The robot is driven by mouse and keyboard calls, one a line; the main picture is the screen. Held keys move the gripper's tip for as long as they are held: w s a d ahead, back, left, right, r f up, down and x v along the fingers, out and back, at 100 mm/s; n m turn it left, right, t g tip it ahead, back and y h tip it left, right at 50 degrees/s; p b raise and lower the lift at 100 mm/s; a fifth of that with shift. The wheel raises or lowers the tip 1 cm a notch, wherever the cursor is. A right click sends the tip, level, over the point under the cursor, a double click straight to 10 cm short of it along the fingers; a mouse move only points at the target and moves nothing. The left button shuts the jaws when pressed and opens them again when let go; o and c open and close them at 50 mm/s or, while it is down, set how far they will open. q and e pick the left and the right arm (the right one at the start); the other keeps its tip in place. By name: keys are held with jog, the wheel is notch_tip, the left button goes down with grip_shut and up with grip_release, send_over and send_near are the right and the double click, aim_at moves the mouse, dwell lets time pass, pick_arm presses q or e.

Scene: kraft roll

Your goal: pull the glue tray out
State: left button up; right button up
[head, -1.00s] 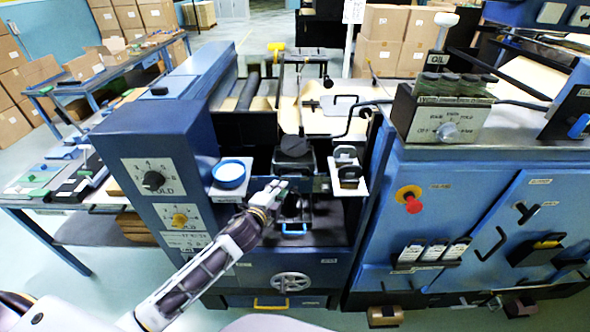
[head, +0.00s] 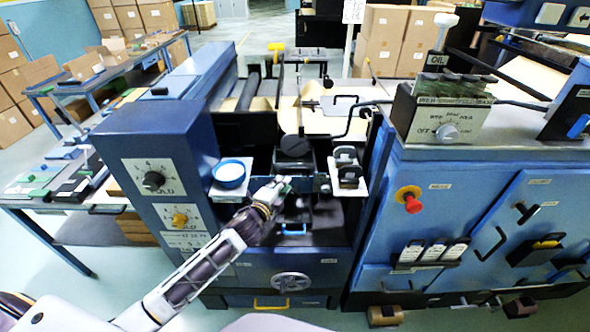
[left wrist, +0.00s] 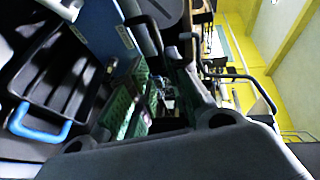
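The glue tray appears to be the dark tray with a blue handle, low in the machine's central bay. In the head view its blue handle (head: 293,231) shows at the front of the bay. In the left wrist view the dark tray (left wrist: 58,75) lies at the left, with its blue handle (left wrist: 38,128) below it. My left gripper (head: 282,186) is inside the bay, above and slightly left of the handle and apart from it. Its fingers are too small and partly hidden to tell whether they are open. My right gripper is not in view.
A bracket with dark round pieces (head: 347,170) is at the right. A handwheel (head: 291,282) sits below the bay. The blue machine walls bound the bay on both sides.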

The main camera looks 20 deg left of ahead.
aim_at(295, 169)
pick_arm(q)
jog(key=shift+x, duration=6)
jog(key=shift+r, duration=0.1)
grip_shut()
